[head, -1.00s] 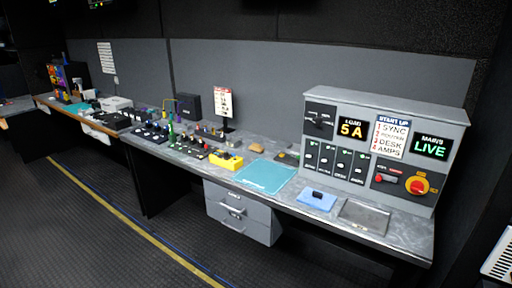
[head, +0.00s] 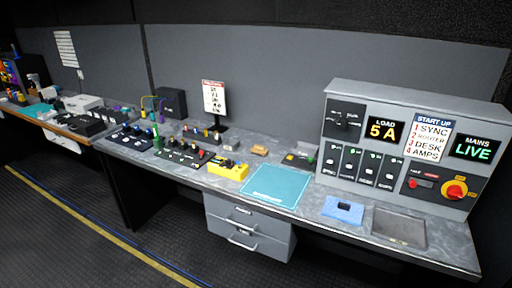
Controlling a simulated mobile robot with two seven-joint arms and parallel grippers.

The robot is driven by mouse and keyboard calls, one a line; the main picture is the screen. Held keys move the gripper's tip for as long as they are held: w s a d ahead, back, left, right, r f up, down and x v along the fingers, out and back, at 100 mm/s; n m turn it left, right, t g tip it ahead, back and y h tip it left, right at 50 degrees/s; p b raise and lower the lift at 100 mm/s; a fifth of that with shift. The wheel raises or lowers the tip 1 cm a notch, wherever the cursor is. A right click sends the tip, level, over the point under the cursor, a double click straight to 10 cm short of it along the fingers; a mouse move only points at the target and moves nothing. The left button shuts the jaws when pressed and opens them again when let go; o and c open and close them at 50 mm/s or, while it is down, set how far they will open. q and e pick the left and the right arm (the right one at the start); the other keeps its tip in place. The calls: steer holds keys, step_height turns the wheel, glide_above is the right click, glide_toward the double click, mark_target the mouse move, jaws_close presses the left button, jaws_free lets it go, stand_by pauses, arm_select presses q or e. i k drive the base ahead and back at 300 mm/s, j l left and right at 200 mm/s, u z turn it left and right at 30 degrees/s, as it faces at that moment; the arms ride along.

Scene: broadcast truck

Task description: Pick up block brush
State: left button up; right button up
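A small tan block-shaped object (head: 260,150), which looks like the block brush, lies on the grey counter (head: 240,172) behind the teal mat. It is too small here to make out any bristles. A small dark block (head: 344,206) sits on a blue cloth or pad (head: 336,214) at the front right of the counter; I cannot tell what it is. Neither of my grippers shows in the head view.
The teal mat (head: 275,186) is bare. A yellow box (head: 228,171) stands left of it, with several control panels beyond. A grey power cabinet (head: 400,140) and a flat grey tray (head: 398,228) are at the right. Drawers (head: 240,222) hang below; the floor in front is clear.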

mark_target(258, 149)
steer(key=i+j, duration=0.2)
steer(key=i+j+z, duration=0.1)
steer(key=j, duration=0.35)
steer(key=i+j, duration=0.3)
steer(key=i+j+z, duration=0.15)
steer(key=i+j, duration=0.25)
steer(key=j, duration=0.3)
steer(key=i+j+z, duration=0.1)
steer(key=j, duration=0.25)
steer(key=i, duration=0.1)
